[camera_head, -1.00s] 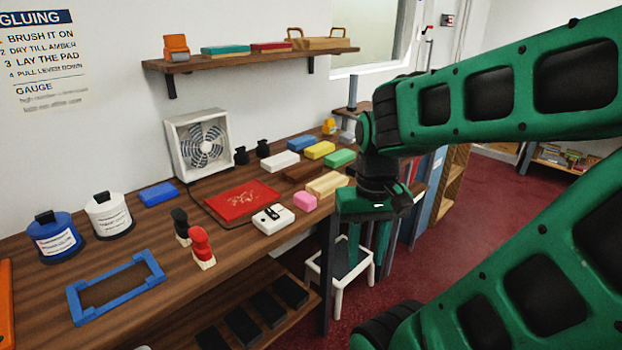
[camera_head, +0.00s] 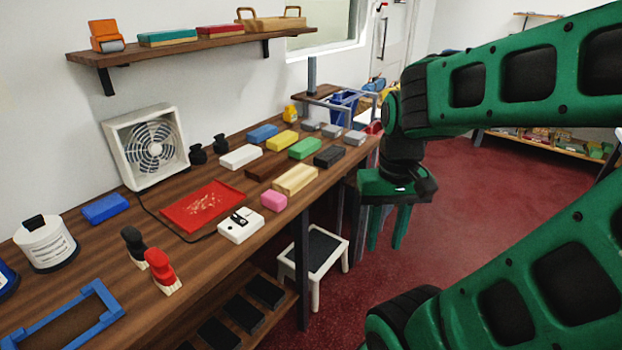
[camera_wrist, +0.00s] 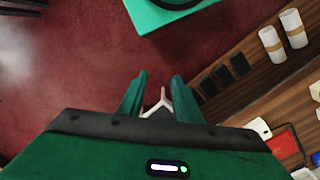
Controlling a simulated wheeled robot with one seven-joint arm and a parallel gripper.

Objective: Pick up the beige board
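The beige board (camera_head: 296,180) is a pale tan block lying flat near the front edge of the wooden counter in the head view, just behind the pink block. My gripper (camera_head: 388,244) hangs to its right, past the counter's front edge over the red floor, with its fingers pointing down. The fingers stand apart with nothing between them. The wrist view also shows my gripper (camera_wrist: 158,88) with both fingers apart and empty. I cannot make out the beige board in the wrist view.
A pink block (camera_head: 274,201), a green block (camera_head: 305,148), a black block (camera_head: 329,156) and a dark brown block (camera_head: 264,171) lie around the board. A white device (camera_head: 241,226) is nearby. A white stool (camera_head: 316,256) stands on the floor below the gripper's left.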

